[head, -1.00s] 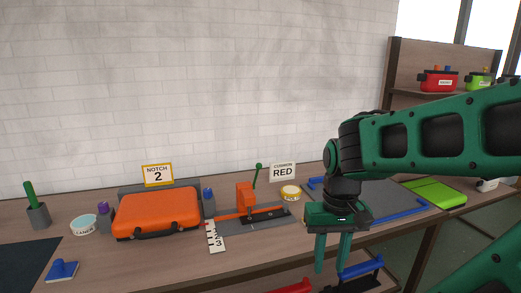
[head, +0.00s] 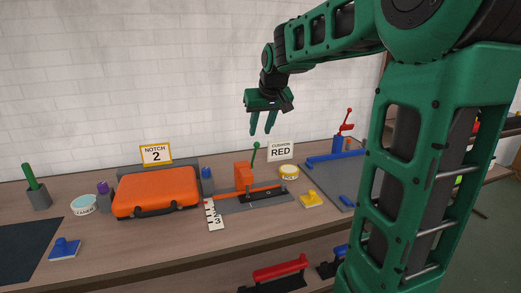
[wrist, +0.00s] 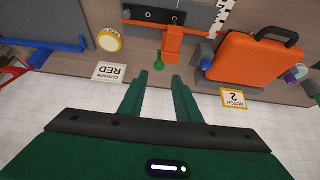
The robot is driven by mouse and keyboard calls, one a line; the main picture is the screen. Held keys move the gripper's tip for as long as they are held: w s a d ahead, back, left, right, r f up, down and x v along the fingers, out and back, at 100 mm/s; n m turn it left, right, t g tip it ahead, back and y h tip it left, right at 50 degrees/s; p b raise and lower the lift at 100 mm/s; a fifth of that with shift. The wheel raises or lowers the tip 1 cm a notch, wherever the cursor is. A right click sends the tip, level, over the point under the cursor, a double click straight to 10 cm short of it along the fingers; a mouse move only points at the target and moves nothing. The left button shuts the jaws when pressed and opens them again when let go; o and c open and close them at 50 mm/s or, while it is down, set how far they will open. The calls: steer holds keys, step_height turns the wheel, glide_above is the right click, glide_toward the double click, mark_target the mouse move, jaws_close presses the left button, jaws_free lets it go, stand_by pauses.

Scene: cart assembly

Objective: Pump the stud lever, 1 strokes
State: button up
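A green lever (head: 254,153) with a ball knob stands nearly upright behind an orange stud press (head: 243,176) on the bench. A dark bar with holes (head: 262,193) lies at the foot of the press. My gripper (head: 262,127) is in the air above the lever, fingers pointing down, open and empty. In the wrist view the green lever (wrist: 159,58) shows just beyond the gap between the fingertips, apart from both. The orange press (wrist: 172,42) also shows there. A red lever (head: 347,122) on a blue stand is at the back right.
An orange case (head: 155,192) lies left of the press, with the NOTCH 2 sign (head: 156,154) behind it. The CUSHION RED sign (head: 281,152), a yellow tape roll (head: 289,172) and a yellow block (head: 312,200) are to the right. The white wall is close behind the bench.

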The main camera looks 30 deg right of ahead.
mark_target(257, 143)
steer(key=x, duration=0.7)
steer(key=shift+f, duration=0.15)
steer(key=shift+w+d+f, duration=0.1)
steer(key=shift+f, duration=0.05)
steer(key=shift+c, duration=0.9)
steer(key=c, duration=0.5)
steer(key=shift+s+a+f, duration=0.25)
steer(key=shift+s+f, duration=0.4)
steer(key=shift+s, duration=0.05)
steer(key=shift+s+a+f, duration=0.25)
steer(key=shift+s+f, duration=0.4)
steer(key=shift+s, duration=0.05)
steer(key=shift+s+a+f, duration=0.2)
steer(key=shift+s+f, duration=0.45)
steer(key=shift+s, duration=0.05)
steer(key=f, duration=0.1)
steer(key=s+f, duration=0.1)
steer(key=f, duration=0.1)
steer(key=s+f, duration=0.1)
steer(key=f, duration=0.1)
steer(key=shift+s+a+f, duration=0.1)
steer(key=shift+s+a, duration=0.1)
steer(key=shift+a, duration=0.2)
